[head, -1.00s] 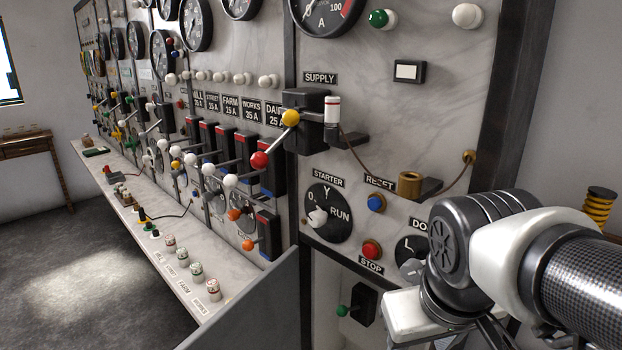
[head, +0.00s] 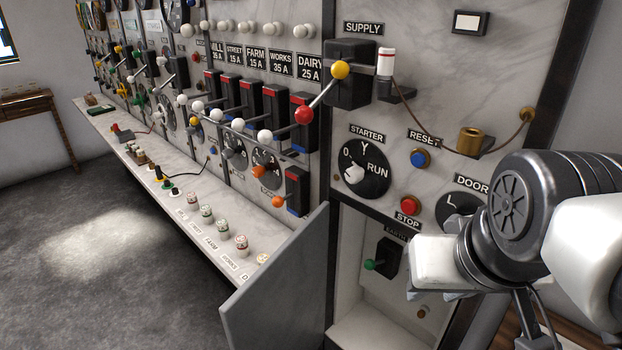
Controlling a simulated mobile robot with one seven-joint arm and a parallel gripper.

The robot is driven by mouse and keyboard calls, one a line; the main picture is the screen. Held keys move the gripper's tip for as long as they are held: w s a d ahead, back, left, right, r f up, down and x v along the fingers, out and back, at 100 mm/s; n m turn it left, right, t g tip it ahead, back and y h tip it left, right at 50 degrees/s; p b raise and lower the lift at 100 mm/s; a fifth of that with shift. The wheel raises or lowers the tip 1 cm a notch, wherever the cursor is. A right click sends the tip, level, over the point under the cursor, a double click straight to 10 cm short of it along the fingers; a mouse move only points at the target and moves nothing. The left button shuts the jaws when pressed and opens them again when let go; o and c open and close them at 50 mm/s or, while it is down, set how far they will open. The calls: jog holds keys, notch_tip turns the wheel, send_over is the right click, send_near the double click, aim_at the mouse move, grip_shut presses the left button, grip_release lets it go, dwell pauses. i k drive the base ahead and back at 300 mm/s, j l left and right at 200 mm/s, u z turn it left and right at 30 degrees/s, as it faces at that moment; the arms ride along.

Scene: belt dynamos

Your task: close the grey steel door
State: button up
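The grey steel door (head: 275,290) stands open at the lower middle of the head view, swung out from the left side of a compartment (head: 375,330) in the marble switchboard. Its bottom is cut off by the picture edge. Inside the compartment are a black switch (head: 389,258) with a green-knobbed lever and a small brass knob. My gripper (head: 440,294) is at the right, in front of the compartment's right part and apart from the door. Its white body shows, but its fingers are largely hidden, so I cannot tell whether they are open or shut.
A marble ledge (head: 150,190) with plugs and several fuses runs left of the door. The starter dial (head: 362,170) and red stop button (head: 409,205) sit above the compartment. Floor (head: 90,240) at left is clear.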

aim_at(281, 306)
jog(key=j+z, duration=0.15)
jog(key=j, duration=0.35)
jog(key=j+z, duration=0.2)
jog(key=j, duration=0.25)
jog(key=j+z, duration=0.15)
jog(key=j, duration=0.35)
jog(key=k+j+z, duration=0.2)
jog(key=j, duration=0.25)
jog(key=j+z, duration=0.15)
jog(key=j, duration=0.35)
jog(key=k+l, duration=0.05)
